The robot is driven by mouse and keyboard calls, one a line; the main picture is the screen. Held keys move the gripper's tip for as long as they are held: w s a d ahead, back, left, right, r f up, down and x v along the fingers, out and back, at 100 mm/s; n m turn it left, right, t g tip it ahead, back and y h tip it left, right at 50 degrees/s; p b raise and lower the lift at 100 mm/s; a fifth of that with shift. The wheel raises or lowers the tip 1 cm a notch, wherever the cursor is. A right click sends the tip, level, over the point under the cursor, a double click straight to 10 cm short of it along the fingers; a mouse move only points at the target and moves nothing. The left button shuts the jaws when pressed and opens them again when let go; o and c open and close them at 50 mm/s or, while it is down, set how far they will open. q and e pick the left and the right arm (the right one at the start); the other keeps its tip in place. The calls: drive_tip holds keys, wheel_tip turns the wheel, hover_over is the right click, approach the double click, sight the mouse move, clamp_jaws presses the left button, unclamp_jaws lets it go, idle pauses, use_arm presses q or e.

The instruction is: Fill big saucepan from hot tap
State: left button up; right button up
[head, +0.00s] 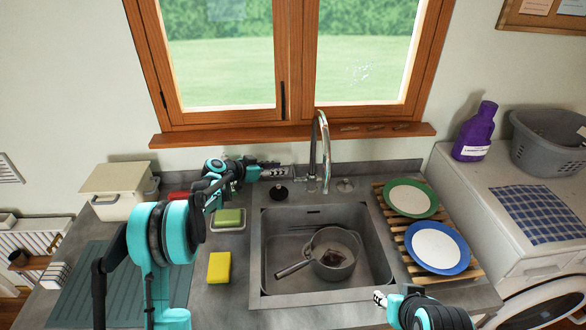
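A grey metal saucepan (334,256) stands in the sink (274,284), its handle pointing to the lower left. Something dark shows inside it, and I cannot tell what. The tall chrome tap (325,150) stands behind the sink, its spout arching forward. A dark knob (278,193) sits left of the tap base and a pale knob (345,186) right of it; which is hot is not readable. My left gripper (288,171) is just left of the tap, above and behind the dark knob, its finger opening unclear. My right gripper (379,298) is at the sink's front right edge, mostly hidden.
A yellow sponge (219,267) and a sponge on a dish (228,223) lie left of the sink. A wooden rack (392,224) with a green-rimmed plate (410,198) and a blue-rimmed plate (437,248) is on the right. A cream bin (118,190) stands back left.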

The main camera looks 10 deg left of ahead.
sight(293, 167)
use_arm(q)
drive_tip(key=b+x, duration=0.1)
drive_tip(key=x, duration=0.7)
drive_tip(key=shift+a, duration=0.1)
clamp_jaws()
